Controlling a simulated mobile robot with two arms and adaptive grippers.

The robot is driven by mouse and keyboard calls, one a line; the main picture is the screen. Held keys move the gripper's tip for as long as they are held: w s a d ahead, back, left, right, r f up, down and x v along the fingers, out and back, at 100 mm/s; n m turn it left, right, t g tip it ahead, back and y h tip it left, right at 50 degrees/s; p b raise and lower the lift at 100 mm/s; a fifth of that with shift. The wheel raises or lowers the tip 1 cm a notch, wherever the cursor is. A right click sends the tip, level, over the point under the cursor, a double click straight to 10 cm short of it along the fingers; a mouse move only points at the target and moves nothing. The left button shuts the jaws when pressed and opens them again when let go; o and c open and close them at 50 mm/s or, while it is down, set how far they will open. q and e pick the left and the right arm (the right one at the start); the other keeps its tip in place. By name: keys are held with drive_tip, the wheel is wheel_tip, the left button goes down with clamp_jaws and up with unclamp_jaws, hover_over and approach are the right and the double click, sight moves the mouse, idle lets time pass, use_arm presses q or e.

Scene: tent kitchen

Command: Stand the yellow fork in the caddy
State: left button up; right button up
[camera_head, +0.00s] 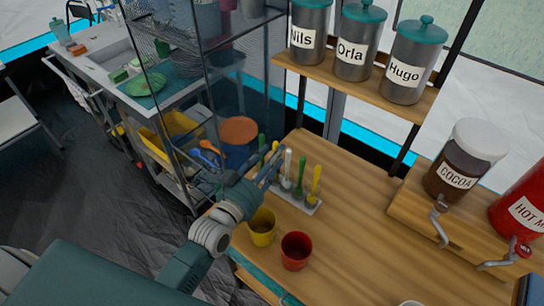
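The caddy (312,210) is a pale narrow rack on the wooden counter, with several upright utensils in a row. A yellow-handled utensil (316,182) stands at its right end, beside a green one (300,172) and a white one (287,165). My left gripper (274,166) is at the caddy's left end and hides part of it. A small yellow tip (275,147) shows just behind the fingers, next to a green handle (262,147). I cannot tell whether either yellow piece is the fork, or whether the fingers hold anything. My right gripper is not in view.
A yellow cup (262,228) and a red cup (296,251) stand in front of the caddy, close to my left arm. Named canisters (355,45) line a shelf above. A cocoa dispenser (466,165) stands right. The counter between is clear.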

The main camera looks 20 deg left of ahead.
use_arm(q)
drive_tip(key=shift+r, duration=0.1)
wheel_tip(320, 180, up, 10)
idle(0.4)
idle(0.9)
